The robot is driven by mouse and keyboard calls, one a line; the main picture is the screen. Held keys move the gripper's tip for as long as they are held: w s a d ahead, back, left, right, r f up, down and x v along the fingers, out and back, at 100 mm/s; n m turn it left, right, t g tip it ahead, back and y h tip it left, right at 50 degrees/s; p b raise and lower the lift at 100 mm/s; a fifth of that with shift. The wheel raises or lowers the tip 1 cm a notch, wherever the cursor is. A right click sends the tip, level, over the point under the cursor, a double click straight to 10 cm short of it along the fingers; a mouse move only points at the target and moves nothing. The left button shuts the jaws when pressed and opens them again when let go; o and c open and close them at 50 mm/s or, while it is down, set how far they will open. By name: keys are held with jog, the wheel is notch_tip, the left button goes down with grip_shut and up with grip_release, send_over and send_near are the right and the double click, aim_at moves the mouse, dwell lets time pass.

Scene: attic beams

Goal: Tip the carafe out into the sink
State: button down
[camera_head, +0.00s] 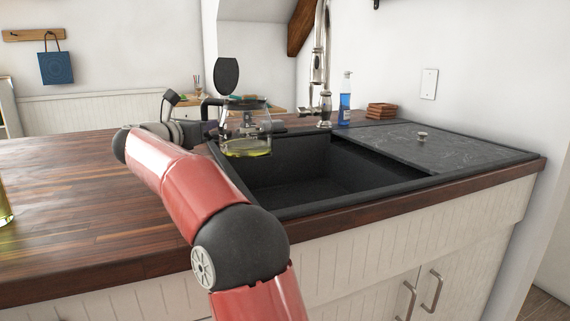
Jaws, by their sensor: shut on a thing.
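The glass carafe (246,127) has a black handle and a raised dark lid (226,76). Yellowish liquid (246,148) lies in its bottom. It is held upright, or nearly so, and shows in front of the back left part of the black sink (300,190). My gripper (208,124) is shut on the carafe at its handle side, on the left. The fingers are small and partly hidden by the handle and my arm. My red and dark arm reaches up from the bottom of the view and covers part of the counter and the sink's left edge.
A tall metal faucet (324,75) stands behind the sink, with a blue bottle (345,103) and brown stacked pieces (381,110) to its right. A dark drainboard (440,148) adjoins the basin. The wooden counter (70,200) is mostly clear on the left.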

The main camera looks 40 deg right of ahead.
jog(key=shift+w+r, duration=0.15)
jog(key=shift+w, duration=0.3)
jog(key=shift+s, duration=0.1)
